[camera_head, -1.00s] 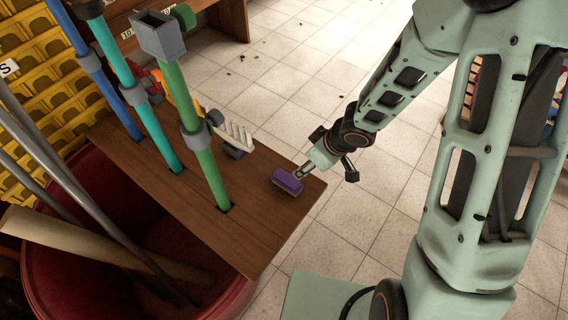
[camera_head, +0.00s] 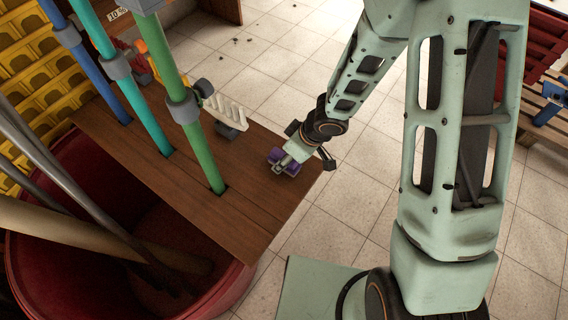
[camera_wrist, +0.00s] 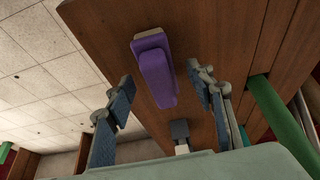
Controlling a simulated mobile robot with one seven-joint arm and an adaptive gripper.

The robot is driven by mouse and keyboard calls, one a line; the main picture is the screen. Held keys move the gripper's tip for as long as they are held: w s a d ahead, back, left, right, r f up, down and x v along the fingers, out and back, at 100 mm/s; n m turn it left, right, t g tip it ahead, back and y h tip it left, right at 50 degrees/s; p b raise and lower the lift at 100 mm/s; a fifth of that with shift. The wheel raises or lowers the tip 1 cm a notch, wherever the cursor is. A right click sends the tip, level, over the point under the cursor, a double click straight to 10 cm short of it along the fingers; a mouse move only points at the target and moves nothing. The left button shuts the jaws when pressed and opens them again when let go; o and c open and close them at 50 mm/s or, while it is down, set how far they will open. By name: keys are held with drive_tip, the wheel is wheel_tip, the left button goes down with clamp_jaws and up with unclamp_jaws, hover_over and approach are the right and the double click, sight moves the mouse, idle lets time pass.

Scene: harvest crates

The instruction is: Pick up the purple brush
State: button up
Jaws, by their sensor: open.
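The purple brush (camera_head: 276,157) lies on the brown wooden board near its right end in the head view. My gripper (camera_head: 285,162) is right over it and hides part of it. In the wrist view the purple brush (camera_wrist: 156,72) lies on the board between the two spread fingers of my gripper (camera_wrist: 160,95), a little ahead of them. The fingers stand apart on either side, with a gap to the brush. I cannot tell how high the fingers are above the board.
The wooden board (camera_head: 180,175) carries blue, teal and green poles (camera_head: 168,60) to the left. A white-toothed tool (camera_head: 228,108) lies behind the brush. A red barrel (camera_head: 30,255) stands below the board. Yellow bins (camera_head: 40,70) are at far left.

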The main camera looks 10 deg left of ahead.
drive_tip(key=b+x, duration=0.1)
drive_tip(key=x, duration=0.1)
drive_tip(key=shift+a+f, duration=0.1)
drive_tip(key=shift+f, duration=0.1)
drive_tip(key=shift+c, duration=0.3)
drive_tip(key=c, duration=1.2)
drive_tip(key=shift+r, duration=0.1)
